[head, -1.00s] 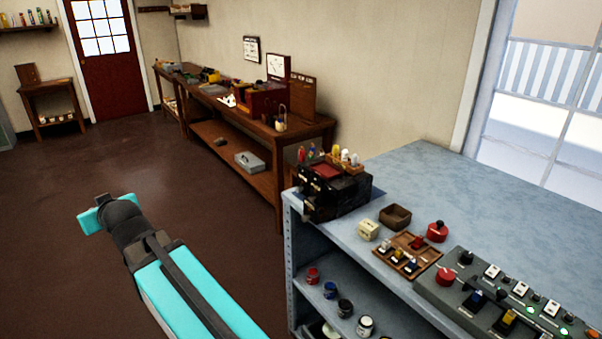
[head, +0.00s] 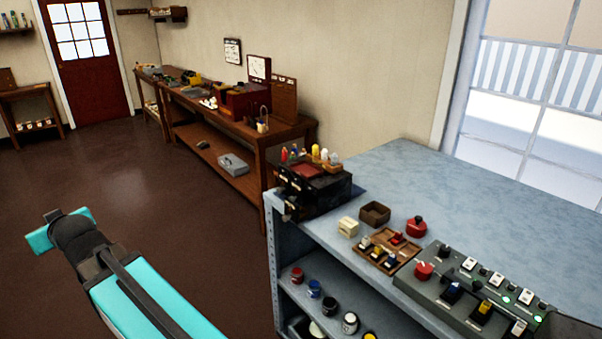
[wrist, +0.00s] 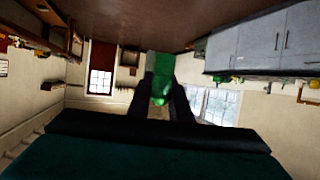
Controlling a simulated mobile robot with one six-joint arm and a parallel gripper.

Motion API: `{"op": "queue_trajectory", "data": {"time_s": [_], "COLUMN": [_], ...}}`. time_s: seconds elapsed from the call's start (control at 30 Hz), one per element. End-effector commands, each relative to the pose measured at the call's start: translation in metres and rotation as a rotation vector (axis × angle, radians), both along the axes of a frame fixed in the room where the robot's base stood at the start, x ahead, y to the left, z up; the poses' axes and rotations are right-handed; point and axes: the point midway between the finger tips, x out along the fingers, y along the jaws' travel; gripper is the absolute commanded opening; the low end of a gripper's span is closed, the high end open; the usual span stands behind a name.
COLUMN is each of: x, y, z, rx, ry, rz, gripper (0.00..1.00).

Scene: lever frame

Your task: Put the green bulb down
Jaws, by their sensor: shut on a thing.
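In the wrist view, my gripper (wrist: 161,84) is shut on the green bulb (wrist: 160,66). The bulb has a green upper body and a shiny rounded end between the two dark fingers. No surface touches it in that view; the room behind appears upside down. In the head view, my arm reaches over the open floor at lower left, away from the grey-blue bench (head: 430,190). The fingers and the bulb cannot be made out there.
The bench holds a black box (head: 318,192) topped with small coloured items, a brown wooden box (head: 374,213), a wooden tray (head: 366,258) and a switch panel (head: 440,291). Its far right top is clear. A long wooden workbench (head: 268,140) stands along the wall.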

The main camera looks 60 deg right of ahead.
Motion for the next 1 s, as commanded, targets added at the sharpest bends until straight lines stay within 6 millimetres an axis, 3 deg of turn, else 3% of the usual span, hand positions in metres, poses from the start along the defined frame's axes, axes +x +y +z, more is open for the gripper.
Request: {"op": "queue_trajectory", "data": {"time_s": [0.27, 0.67, 1.0], "x": [-0.004, -0.026, -0.059], "y": [-0.045, -0.159, -0.25], "z": [-0.004, -0.012, -0.014], "rx": [0.0, 0.001, 0.001], "ry": [0.0, 0.0, -0.001], "rz": [-0.038, -0.121, -0.176], "gripper": [0.0, 0.0, 0.0]}}
